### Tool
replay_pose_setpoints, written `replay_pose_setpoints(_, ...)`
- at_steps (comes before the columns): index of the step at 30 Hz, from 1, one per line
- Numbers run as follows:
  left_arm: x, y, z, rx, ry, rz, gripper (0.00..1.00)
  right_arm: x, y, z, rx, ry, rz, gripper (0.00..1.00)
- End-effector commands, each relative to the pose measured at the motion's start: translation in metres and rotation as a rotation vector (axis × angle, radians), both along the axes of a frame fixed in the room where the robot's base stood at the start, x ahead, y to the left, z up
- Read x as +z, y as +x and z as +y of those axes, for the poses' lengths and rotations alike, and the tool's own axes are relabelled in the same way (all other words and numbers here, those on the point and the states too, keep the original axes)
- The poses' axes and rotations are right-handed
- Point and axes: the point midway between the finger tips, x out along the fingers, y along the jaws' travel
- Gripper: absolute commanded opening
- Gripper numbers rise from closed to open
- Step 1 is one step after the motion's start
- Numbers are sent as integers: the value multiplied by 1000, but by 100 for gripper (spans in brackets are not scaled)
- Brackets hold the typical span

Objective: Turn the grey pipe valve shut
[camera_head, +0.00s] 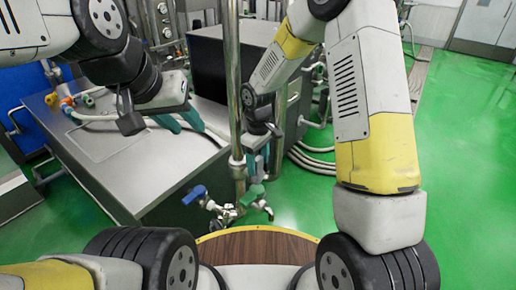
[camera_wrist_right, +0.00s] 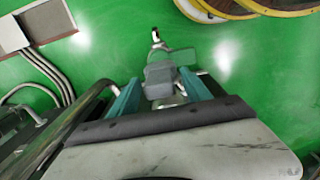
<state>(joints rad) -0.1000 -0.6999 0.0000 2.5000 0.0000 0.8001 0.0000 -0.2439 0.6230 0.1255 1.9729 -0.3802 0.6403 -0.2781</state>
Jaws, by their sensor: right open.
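A vertical steel pipe (camera_head: 233,85) stands in the middle of the head view, with valves at its lower end. One valve has a blue handle (camera_head: 194,194) and another a green handle (camera_head: 252,194). In the right wrist view a grey valve handle (camera_wrist_right: 160,75) lies between the two teal fingers of my right gripper (camera_wrist_right: 160,92). The fingers are apart; contact with the handle cannot be told. In the head view my right gripper (camera_head: 262,165) points down beside the pipe, partly hidden. My left gripper (camera_head: 180,122) hangs open and empty over the steel table.
The steel table (camera_head: 110,150) fills the left, with hoses along its back. Hoses (camera_head: 312,160) also run on the floor behind my right arm. The green floor (camera_head: 460,160) is clear on the right. A metal spout (camera_wrist_right: 156,38) shows beyond the grey handle.

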Motion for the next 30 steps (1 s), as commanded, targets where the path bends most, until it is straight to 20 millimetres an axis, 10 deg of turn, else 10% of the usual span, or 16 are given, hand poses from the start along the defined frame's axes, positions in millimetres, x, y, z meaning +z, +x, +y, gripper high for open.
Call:
replay_pose_setpoints(9, 0, 0, 0, 0, 0, 0, 36, 0, 0, 0, 0, 0, 0, 0)
replay_pose_setpoints(30, 0, 0, 0, 0, 0, 0, 36, 1, 0, 0, 0, 0, -1, 0)
